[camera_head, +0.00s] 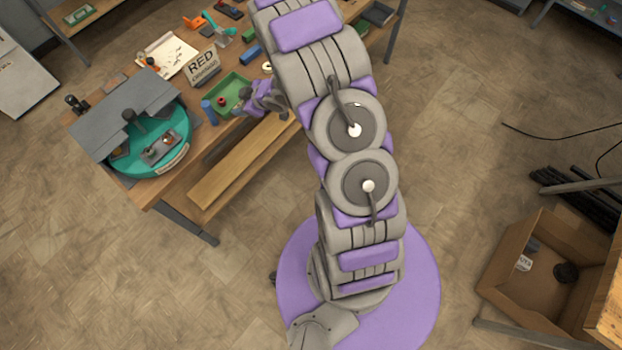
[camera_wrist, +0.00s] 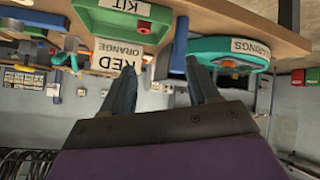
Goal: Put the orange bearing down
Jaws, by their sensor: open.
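My gripper (camera_head: 250,98) is beside the green kit tray (camera_head: 241,84), at its right side in the head view. In the wrist view, which is upside down, its two fingers (camera_wrist: 161,66) are spread apart with nothing between them. The tray, labelled KIT (camera_wrist: 128,8), shows at the top of that view. A small red-orange round piece (camera_head: 221,100) sits in the tray; I cannot tell whether it is the orange bearing. The teal bearings turntable (camera_head: 186,130) stands at the near left of the table and also shows in the wrist view (camera_wrist: 222,44).
A sign reading RED, ORANGE (camera_head: 203,66) stands behind the tray. Blue and green blocks and tools lie farther back. A wooden ledge (camera_head: 243,160) runs along the front. A cardboard box (camera_head: 510,262) is at the lower right.

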